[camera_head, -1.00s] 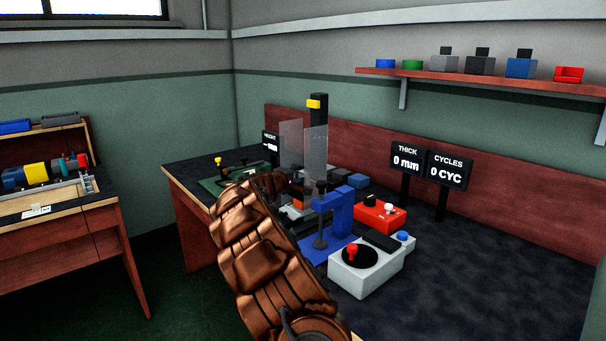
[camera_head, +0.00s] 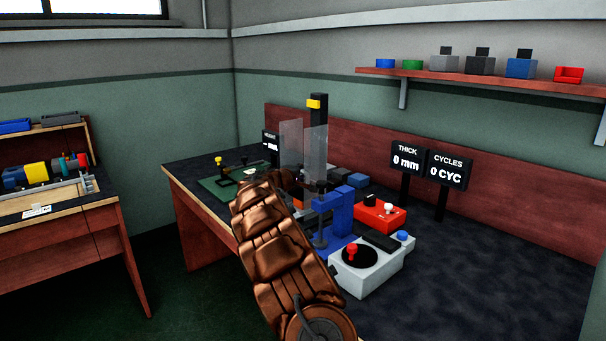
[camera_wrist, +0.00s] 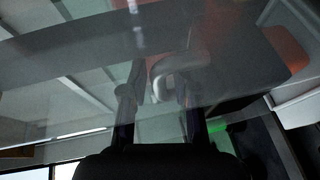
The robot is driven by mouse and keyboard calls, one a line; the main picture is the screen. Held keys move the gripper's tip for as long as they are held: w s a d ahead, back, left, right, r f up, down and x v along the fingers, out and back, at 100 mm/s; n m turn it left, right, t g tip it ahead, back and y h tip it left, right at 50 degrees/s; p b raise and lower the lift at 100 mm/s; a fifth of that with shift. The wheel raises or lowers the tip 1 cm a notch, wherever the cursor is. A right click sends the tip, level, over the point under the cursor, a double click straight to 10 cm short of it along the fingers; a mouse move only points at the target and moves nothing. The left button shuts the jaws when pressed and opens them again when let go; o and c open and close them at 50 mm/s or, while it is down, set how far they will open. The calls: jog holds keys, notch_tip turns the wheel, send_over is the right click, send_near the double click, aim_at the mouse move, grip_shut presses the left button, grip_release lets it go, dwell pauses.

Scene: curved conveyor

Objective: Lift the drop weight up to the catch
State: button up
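The drop tester's black column (camera_head: 319,120) stands on the bench with a yellow block (camera_head: 314,104), likely the catch, near its top. Clear guard panels (camera_head: 291,150) stand in front of it. I cannot make out the drop weight for certain; my copper-coloured arm and the panels cover the column's lower part. In the wrist view my gripper (camera_wrist: 160,90) has its two dark fingers apart, seen through a clear panel. A pale rounded piece (camera_wrist: 182,68) shows around the fingertips, and I cannot tell if it is gripped or part of the weight.
A blue press frame (camera_head: 340,215), a grey box with a red knob (camera_head: 372,270) and a red box (camera_head: 380,215) stand right of my arm. A green plate (camera_head: 222,186) lies to the left. THICK (camera_head: 407,160) and CYCLES (camera_head: 449,170) displays stand behind.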

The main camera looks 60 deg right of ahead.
grip_shut()
dwell(0.4)
